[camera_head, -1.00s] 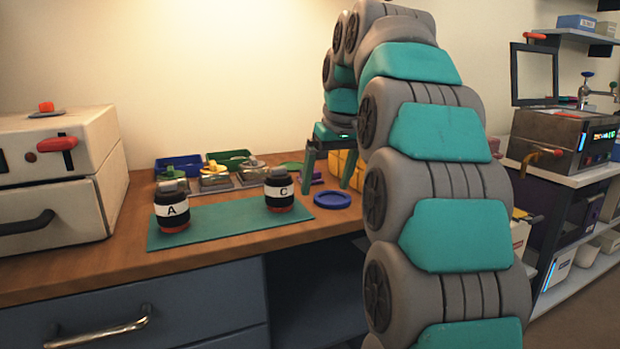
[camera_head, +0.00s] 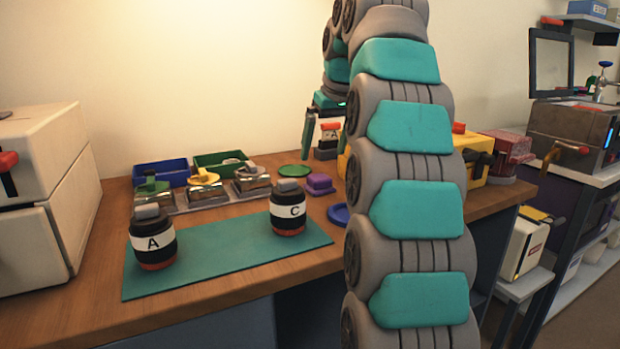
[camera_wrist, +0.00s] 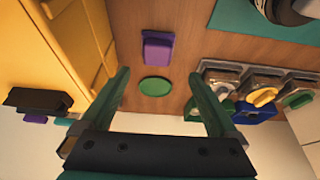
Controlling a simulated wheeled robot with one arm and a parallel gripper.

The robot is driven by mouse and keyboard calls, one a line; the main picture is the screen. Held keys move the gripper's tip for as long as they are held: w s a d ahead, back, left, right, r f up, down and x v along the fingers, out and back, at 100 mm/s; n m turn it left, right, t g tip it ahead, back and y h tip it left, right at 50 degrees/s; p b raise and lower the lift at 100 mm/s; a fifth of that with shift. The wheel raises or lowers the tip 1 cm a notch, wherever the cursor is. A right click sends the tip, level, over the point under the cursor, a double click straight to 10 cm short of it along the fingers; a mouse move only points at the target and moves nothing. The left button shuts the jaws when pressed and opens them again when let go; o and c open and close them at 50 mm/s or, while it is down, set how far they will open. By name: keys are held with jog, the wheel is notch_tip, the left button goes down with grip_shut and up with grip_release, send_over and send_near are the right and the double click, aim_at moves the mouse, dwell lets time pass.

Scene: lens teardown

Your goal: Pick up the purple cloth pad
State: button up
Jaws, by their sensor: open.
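The purple cloth pad (camera_head: 320,184) lies on the wooden bench, right of the black lens marked C (camera_head: 287,210). In the wrist view the pad (camera_wrist: 157,50) shows whole, just beyond the fingertips and about midway between them. My gripper (camera_wrist: 160,75) is open and empty, above the bench and apart from the pad. In the head view my gripper (camera_head: 326,125) is above and behind the pad, partly hidden by my arm.
A green disc (camera_head: 295,171) lies close to the pad, and a blue disc (camera_head: 338,214) is partly hidden by my arm. A yellow box (camera_wrist: 75,45) stands at the left in the wrist view. Lens A (camera_head: 152,240) stands on the green mat (camera_head: 215,255).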

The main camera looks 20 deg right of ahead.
aim_at(319, 177)
jog(key=shift+d+x, duration=0.15)
jog(key=shift+x, duration=1.85)
jog(key=shift+d+x, duration=0.15)
jog(key=shift+x, duration=1.8)
jog(key=shift+s, duration=0.1)
grip_shut()
jog(key=shift+r, duration=0.1)
jog(key=shift+r, duration=1.65)
jog(key=s+a, duration=0.1)
jog(key=s, duration=0.4)
jog(key=s+a+r+b, duration=0.1)
jog(key=s, duration=0.4)
jog(key=s+a+b, duration=0.1)
jog(key=s+a, duration=0.1)
jog(key=s, duration=0.3)
jog(key=shift+s+r, duration=0.2)
jog(key=shift+s, duration=0.05)
